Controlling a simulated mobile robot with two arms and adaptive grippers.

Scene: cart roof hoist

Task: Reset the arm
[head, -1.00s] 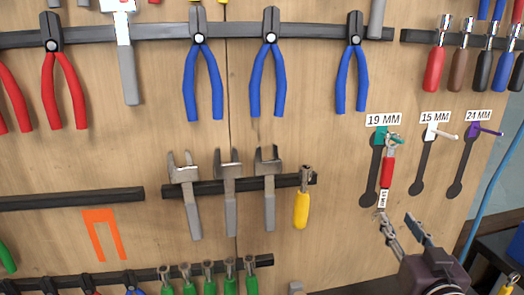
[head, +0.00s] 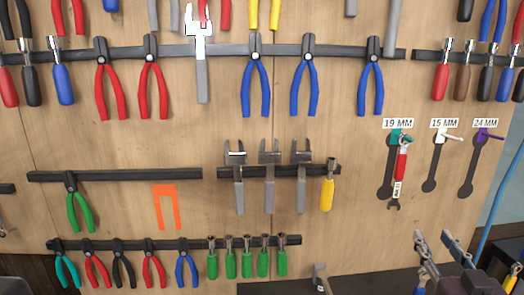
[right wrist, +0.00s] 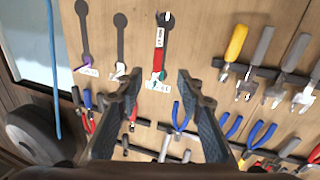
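The red-handled wrench (head: 401,167) hangs on the teal peg (head: 397,136) under the 19 MM label, over its dark painted outline. It also shows upside down in the right wrist view (right wrist: 159,38). My right gripper (head: 433,236) is at the lower right of the head view, below and right of the wrench and apart from it. In the right wrist view its two fingers (right wrist: 159,78) are spread with nothing between them. My left gripper is in neither current view.
The 15 MM (head: 444,123) and 24 MM (head: 486,123) spots have pegs and outlines but no wrench. Rails of pliers (head: 256,85), calipers (head: 269,185) and screwdrivers (head: 442,75) cover the wooden board. A hammer (head: 321,280) shows at the bottom. A blue cable (head: 497,195) runs at right.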

